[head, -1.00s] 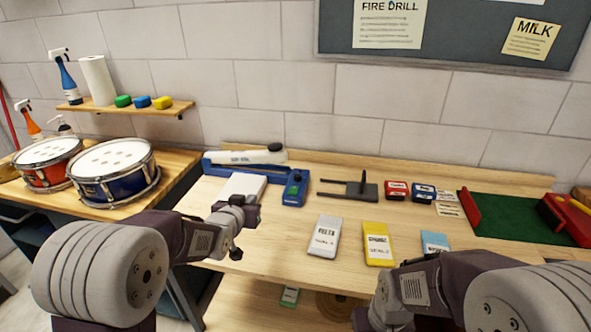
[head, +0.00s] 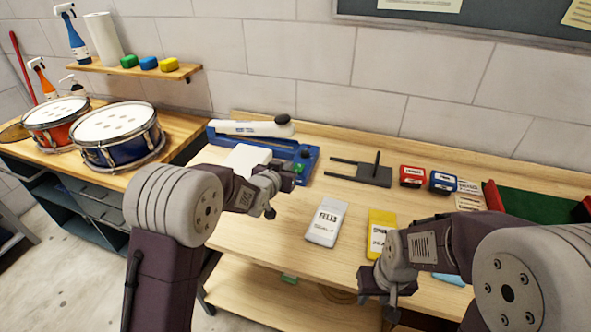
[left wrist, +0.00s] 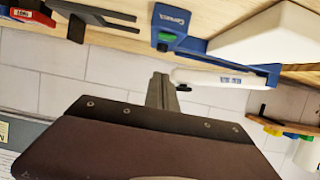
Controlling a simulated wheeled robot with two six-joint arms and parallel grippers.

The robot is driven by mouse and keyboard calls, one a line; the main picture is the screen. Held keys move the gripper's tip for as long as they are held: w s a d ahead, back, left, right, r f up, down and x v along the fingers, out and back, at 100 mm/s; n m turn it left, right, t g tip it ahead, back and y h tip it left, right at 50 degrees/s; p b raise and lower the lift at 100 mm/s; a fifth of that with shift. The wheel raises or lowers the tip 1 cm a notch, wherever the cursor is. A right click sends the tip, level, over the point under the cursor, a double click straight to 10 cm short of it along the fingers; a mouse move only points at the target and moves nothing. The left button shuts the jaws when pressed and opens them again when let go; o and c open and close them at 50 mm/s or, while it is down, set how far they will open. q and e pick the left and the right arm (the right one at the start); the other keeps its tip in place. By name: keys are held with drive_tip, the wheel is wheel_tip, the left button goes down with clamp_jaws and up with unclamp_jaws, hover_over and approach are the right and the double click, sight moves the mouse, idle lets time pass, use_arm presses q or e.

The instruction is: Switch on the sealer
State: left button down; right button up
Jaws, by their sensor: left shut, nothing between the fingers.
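The sealer is a long blue device with a white arm (head: 250,128) and a black knob at its right end. Its blue base (head: 309,154) carries a green switch (head: 299,168) near the right front, partly hidden by my gripper. My left gripper (head: 287,181) is shut and empty, just in front of the switch; I cannot tell whether it touches. In the left wrist view, which is upside down, the sealer's blue end (left wrist: 175,40) lies beyond the fingertips (left wrist: 162,78). My right gripper (head: 388,304) hangs at the table's front edge, its fingers unclear.
A white block (head: 244,158) sits before the sealer. A dark forked tool (head: 370,174), red box (head: 412,176) and blue box (head: 443,182) are to the right. White (head: 327,222) and yellow (head: 379,228) packets lie in front. Drums (head: 117,135) stand on the left bench.

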use_arm(q)
drive_tip(key=p, duration=0.1)
hover_over(297, 170)
drive_tip(key=s, duration=0.2)
wheel_tip(297, 170, down, 3)
drive_tip(key=f, duration=0.2)
drive_tip(key=shift+s+a+f, duration=0.1)
drive_tip(key=shift+a+f, duration=0.2)
drive_tip(key=shift+f, duration=0.1)
drive_tip(key=shift+s+f+p, duration=0.2)
drive_tip(key=shift+f+p, duration=0.1)
drive_tip(key=shift+f, duration=0.35)
drive_tip(key=shift+f+b, duration=0.7)
drive_tip(key=shift+b, duration=0.15)
drive_tip(key=shift+s+a+r, duration=0.1)
drive_tip(key=shift+s+r, duration=0.05)
drive_tip(key=shift+r, duration=0.15)
drive_tip(key=shift+p, duration=0.3)
